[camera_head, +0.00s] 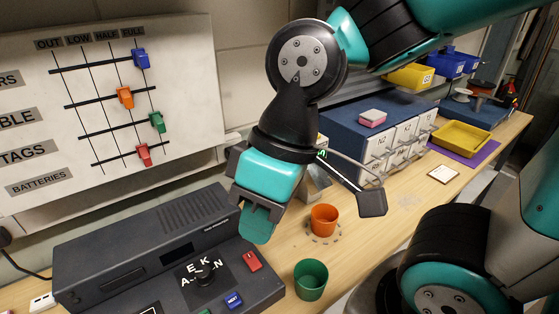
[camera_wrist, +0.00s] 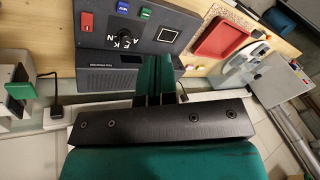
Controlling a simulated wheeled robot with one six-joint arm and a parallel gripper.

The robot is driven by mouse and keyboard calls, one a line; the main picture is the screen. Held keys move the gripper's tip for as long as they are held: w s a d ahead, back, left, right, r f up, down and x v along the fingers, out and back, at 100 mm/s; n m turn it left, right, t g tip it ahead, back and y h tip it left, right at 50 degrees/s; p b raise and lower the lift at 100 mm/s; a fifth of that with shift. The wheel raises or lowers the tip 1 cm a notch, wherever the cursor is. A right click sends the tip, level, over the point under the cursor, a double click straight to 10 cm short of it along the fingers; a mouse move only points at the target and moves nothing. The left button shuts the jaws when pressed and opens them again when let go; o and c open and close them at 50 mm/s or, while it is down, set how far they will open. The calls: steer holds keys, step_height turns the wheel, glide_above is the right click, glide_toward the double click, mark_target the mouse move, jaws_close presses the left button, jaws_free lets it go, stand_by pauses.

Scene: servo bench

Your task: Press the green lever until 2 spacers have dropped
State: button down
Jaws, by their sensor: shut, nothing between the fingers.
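A green flat piece (camera_wrist: 20,90), which looks like the green lever, sticks out of a pale unit at the left edge of the wrist view. In the head view my gripper hides most of a metal-sided unit (camera_head: 318,186) behind it, and I cannot make out the lever there. My gripper (camera_head: 257,228) is shut and empty, pointing down above the dark console's right part. Its teal fingers also show in the wrist view (camera_wrist: 154,78), apart from the green piece. An orange cup (camera_head: 324,220) stands in a dotted ring in front of the unit. No spacers are visible.
The dark console (camera_head: 120,262) has a knob, a red button (camera_head: 250,261) and a blue button (camera_head: 234,300). A green cup (camera_head: 311,281) stands right of it. A blue drawer cabinet (camera_head: 350,135) and a yellow tray (camera_head: 460,138) stand farther right.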

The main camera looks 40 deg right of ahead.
steer(key=w+d+r+m+h+p, duration=0.2)
steer(key=w+d+r+m+h, duration=0.2)
steer(key=w+d, duration=1.3)
steer(key=w+m, duration=0.3)
steer(key=shift+w+p, duration=0.3)
steer(key=shift+p, duration=0.05)
steer(key=shift+f, duration=0.1)
step_height(320, 180, down, 14)
steer(key=p, duration=0.3)
steer(key=shift+p, duration=0.3)
